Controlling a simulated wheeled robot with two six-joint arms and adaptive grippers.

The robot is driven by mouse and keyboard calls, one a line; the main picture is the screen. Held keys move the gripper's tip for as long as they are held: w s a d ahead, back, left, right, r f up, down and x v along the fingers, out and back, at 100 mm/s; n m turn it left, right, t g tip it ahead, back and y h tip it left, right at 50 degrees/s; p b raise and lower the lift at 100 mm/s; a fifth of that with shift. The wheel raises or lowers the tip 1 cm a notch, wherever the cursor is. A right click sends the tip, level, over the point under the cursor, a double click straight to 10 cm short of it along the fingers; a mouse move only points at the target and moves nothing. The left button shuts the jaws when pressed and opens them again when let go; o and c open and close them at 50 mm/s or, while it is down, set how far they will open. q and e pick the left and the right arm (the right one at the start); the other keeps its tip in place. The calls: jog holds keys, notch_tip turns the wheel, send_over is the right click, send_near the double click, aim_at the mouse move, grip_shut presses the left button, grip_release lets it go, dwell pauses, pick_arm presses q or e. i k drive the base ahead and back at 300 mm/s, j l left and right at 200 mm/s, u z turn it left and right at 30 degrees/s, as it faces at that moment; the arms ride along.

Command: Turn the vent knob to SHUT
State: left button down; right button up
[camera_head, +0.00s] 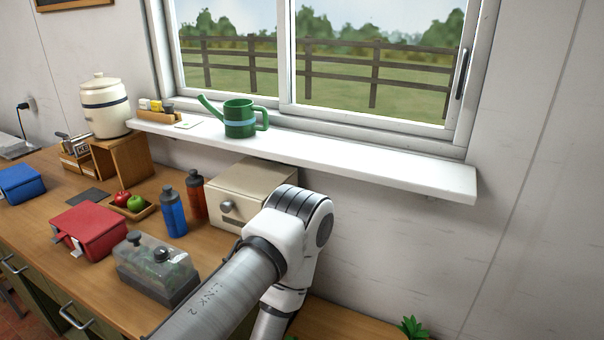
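A clear-lidded box with a dark base (155,270) stands near the front edge of the wooden counter. Two dark knobs sit on its lid, one at the back left (134,238) and one nearer the middle (161,255). Either could be the vent knob; the markings and the knobs' settings are too small to read. Green shapes show dimly through the lid. Neither gripper is in view.
A cream box with a round grey knob (251,193) stands behind my arm. Blue (173,212) and red (196,194) bottles stand behind the clear box. A red lunchbox (90,232) lies to its left. A green watering can (239,120) stands on the white sill (350,165).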

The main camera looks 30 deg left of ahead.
aim_at(161, 254)
jog(key=u, duration=2)
